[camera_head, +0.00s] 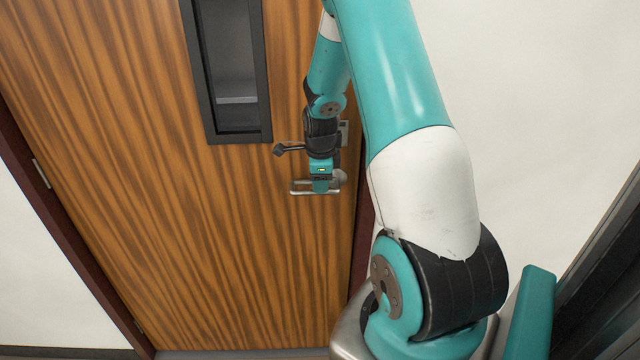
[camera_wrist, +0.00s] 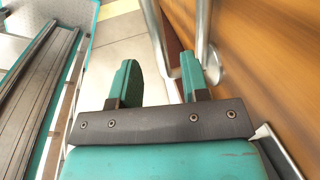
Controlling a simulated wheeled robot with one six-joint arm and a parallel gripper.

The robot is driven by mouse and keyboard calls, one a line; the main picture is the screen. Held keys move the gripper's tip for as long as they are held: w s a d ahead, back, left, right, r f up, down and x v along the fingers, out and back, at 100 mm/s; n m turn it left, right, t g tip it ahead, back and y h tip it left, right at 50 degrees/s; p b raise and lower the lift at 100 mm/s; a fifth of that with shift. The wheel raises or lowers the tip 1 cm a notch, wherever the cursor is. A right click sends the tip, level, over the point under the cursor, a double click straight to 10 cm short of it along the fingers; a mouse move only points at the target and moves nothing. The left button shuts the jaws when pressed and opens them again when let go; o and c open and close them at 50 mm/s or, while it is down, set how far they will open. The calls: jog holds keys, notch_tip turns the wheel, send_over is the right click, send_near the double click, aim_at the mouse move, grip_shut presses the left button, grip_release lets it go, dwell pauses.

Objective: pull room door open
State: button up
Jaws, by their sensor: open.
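The wood-grain room door (camera_head: 190,230) fills the left and middle of the head view and looks closed in its dark red frame. Its metal lever handle (camera_head: 300,187) is near the right edge, partly hidden by my gripper (camera_head: 320,184). In the wrist view my gripper (camera_wrist: 167,62) is open, with two teal fingers apart. A bar of the handle (camera_wrist: 157,35) runs into the gap between the fingers, and another metal part stands behind the right finger. I cannot tell whether either finger touches the handle. The door (camera_wrist: 265,60) is on the right there.
The door has a dark-framed window (camera_head: 230,70) and a hinge (camera_head: 40,173) at its left edge. A pale wall (camera_head: 540,110) stands to the right of the door. The wrist view shows pale floor (camera_wrist: 115,50) below.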

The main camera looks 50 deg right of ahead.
jog(key=shift+w+d+f, duration=0.1)
jog(key=shift+f, duration=0.7)
jog(key=shift+w+d+f, duration=0.1)
jog(key=shift+f, duration=0.65)
grip_shut()
